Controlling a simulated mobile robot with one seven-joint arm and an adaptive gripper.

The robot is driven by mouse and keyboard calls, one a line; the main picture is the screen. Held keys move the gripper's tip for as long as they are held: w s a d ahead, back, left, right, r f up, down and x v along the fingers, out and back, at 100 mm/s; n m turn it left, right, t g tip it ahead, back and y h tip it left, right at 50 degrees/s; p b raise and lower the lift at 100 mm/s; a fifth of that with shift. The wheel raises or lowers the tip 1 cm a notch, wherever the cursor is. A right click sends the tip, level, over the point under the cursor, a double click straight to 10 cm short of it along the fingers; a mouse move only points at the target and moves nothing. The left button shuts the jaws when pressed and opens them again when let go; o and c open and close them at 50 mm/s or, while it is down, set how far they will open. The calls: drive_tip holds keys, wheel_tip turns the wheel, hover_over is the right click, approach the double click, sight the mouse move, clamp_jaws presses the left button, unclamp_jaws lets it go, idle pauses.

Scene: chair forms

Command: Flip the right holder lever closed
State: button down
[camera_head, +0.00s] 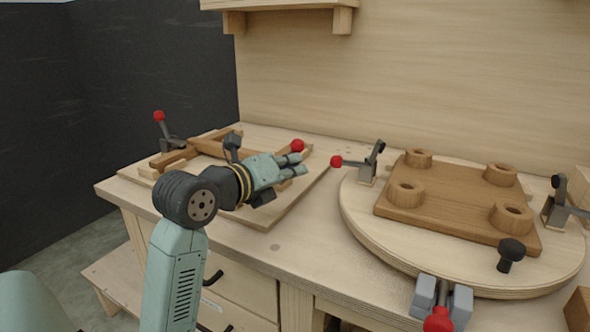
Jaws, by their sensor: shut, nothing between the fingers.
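My gripper (303,166) is at centre left, over the right part of a wooden board (268,215), pointing right. Its fingers are shut and empty. A red lever knob (298,146) shows just above the fingertips; the rest of that lever is hidden, and I cannot tell whether the fingers touch it. Another holder lever (165,130) with a red knob stands raised at the board's far left. A third red-knobbed lever (352,163) sits at the turntable's left edge, its knob pointing left. A grey clamp (562,205) sits at the turntable's right edge.
The round turntable (355,220) carries a brown wooden plate (452,195) with several round wooden rings. A front clamp (437,318) with a red knob and a black knob (511,250) are nearby. Wooden pieces (222,142) lie on the left board. A shelf (280,5) hangs above.

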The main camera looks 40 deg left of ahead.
drive_tip(key=shift+s+a+r+n+h+p, duration=0.1)
drive_tip(key=shift+a+r+n+h+p, duration=0.15)
drive_tip(key=shift+n, duration=0.3)
drive_tip(key=shift+a+r+n+h+p, duration=0.15)
drive_tip(key=shift+r+n+p, duration=0.15)
drive_tip(key=shift+n, duration=0.25)
